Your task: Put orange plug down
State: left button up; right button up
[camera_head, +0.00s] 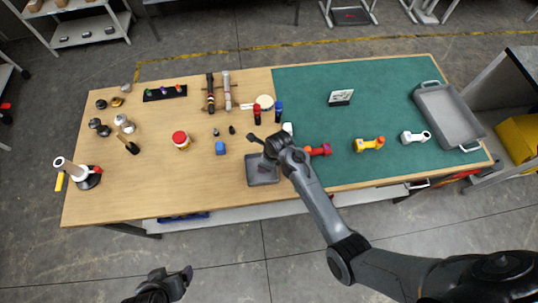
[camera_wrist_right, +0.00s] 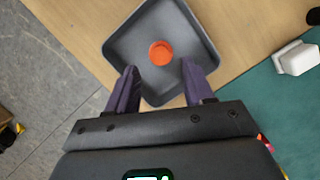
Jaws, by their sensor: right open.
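The orange plug (camera_wrist_right: 161,53) shows as a round orange top inside a small grey tray (camera_wrist_right: 125,45) in the right wrist view. It seems to rest on the tray floor. My right gripper (camera_wrist_right: 158,72) is open, its two fingers apart on the near side of the plug and not closed on it. In the head view the tray (camera_head: 263,180) sits at the front edge of the table, with my right wrist over its back part; I cannot make out the plug there. My left gripper (camera_head: 178,278) is low at the bottom left, off the table; its jaws are unclear.
A green mat (camera_head: 380,100) covers the table's right side, with a red (camera_head: 318,150), a yellow (camera_head: 368,144) and a white object (camera_head: 415,137). A large grey tray (camera_head: 450,115) is at the far right.

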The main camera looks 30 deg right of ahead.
jog(key=v, duration=0.8)
jog(key=s+d+r+n, duration=0.1)
jog(key=s+r+n, duration=0.1)
jog(key=s+n, duration=0.5)
jog(key=s+d+r+n+h, duration=0.1)
jog(key=s+r+n, duration=0.2)
jog(key=s+n, duration=0.5)
jog(key=s+d+r+n+t+h, duration=0.1)
jog(key=s+n, duration=0.6)
jog(key=n, duration=0.7)
jog(key=shift+s+d+r, duration=0.3)
jog(key=shift+d+r, duration=0.2)
jog(key=shift+r, duration=0.35)
notch_tip(320, 180, up, 8)
jog(key=p, duration=0.8)
jog(key=shift+f, duration=0.15)
